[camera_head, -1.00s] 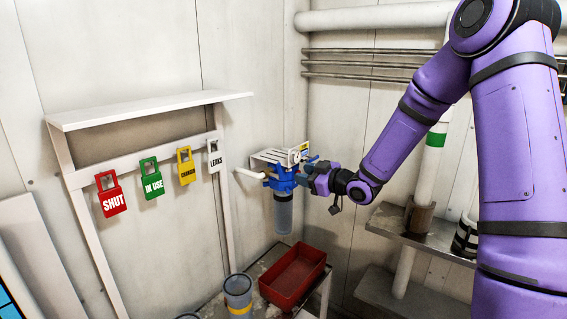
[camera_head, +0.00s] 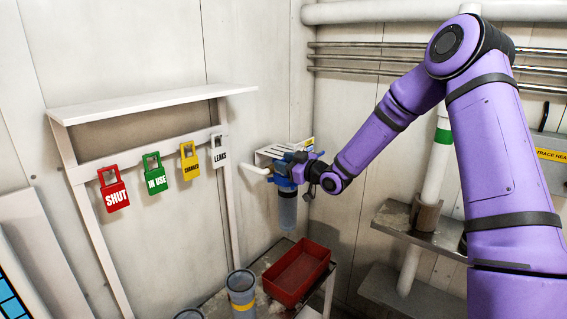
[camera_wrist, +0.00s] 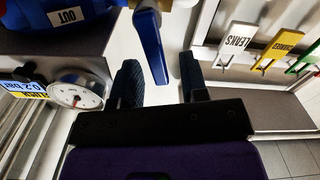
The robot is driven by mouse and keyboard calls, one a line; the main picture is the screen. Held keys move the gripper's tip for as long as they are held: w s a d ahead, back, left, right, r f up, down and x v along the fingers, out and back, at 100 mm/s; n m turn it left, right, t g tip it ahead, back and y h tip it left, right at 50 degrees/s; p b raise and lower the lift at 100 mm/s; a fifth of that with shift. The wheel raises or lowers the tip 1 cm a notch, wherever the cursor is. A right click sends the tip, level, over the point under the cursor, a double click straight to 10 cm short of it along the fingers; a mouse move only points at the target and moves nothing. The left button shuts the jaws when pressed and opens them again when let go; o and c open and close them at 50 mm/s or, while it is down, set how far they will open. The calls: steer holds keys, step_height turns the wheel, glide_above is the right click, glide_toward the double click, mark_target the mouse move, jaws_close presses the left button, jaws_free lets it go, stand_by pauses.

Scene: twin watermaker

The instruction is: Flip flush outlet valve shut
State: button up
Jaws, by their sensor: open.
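The blue-topped filter housing (camera_head: 287,205) hangs at the back wall under a white bracket. In the wrist view its blue head (camera_wrist: 40,18) carries a label reading OUT. A blue lever handle (camera_wrist: 151,47), apparently the outlet valve's, points down toward my gripper (camera_wrist: 160,80). The gripper is open, with one dark finger to each side of the lever's end; contact is not visible. In the head view my gripper (camera_head: 299,168) is at the right side of the filter head and hides part of it and the lever.
A pressure gauge (camera_wrist: 76,92) sits close beside the left finger. A rack at left holds SHUT (camera_head: 114,190), IN USE (camera_head: 155,175), yellow (camera_head: 189,162) and LEAKS (camera_head: 218,152) tags. A red tray (camera_head: 297,272) stands below, beside a grey cup (camera_head: 241,290).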

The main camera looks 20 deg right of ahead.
steer(key=shift+w+a, duration=0.25)
steer(key=shift+w, duration=0.05)
steer(key=shift+c, duration=0.2)
jaws_close()
steer(key=shift+w+d+r+m, duration=0.1)
steer(key=shift+w+d+m, duration=0.15)
steer(key=shift+m, duration=0.55)
steer(key=shift+w+d+m, duration=0.15)
steer(key=shift+d+m, duration=0.15)
steer(key=shift+m, duration=0.5)
steer(key=shift+o, duration=0.2)
jaws_free()
